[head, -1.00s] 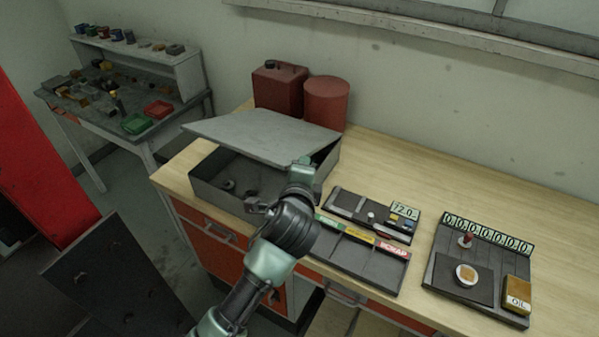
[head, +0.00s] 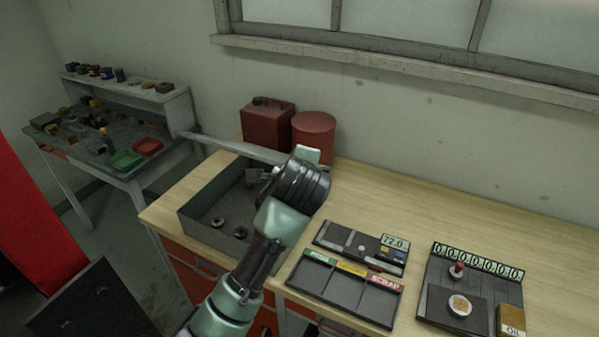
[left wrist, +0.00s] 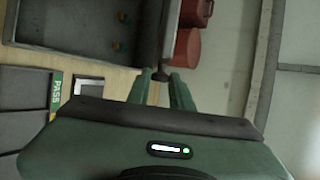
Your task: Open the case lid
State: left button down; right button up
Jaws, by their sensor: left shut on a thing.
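The grey metal case (head: 193,213) stands on the left part of the wooden bench, with a few dark round parts visible inside. Its lid (head: 235,149) is raised and seen nearly edge-on as a thin grey strip above the case. My left arm reaches across the case's right side, and its wrist hides the lid's right end. In the left wrist view my left gripper (left wrist: 160,88) is shut on a small dark piece at the lid's (left wrist: 184,45) edge. The case interior (left wrist: 85,25) shows at upper left there. My right gripper is not in view.
A red can (head: 268,125) and a red drum (head: 313,134) stand close behind the case. A sorting tray (head: 345,285), a gauge panel (head: 362,245) and a counter board (head: 465,290) lie to the right. The bench behind these is clear.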

pick_arm(q)
jog(key=c, duration=1.3)
grip_release()
jog(key=shift+b+v, duration=1.3)
jog(key=shift+v, duration=2.5)
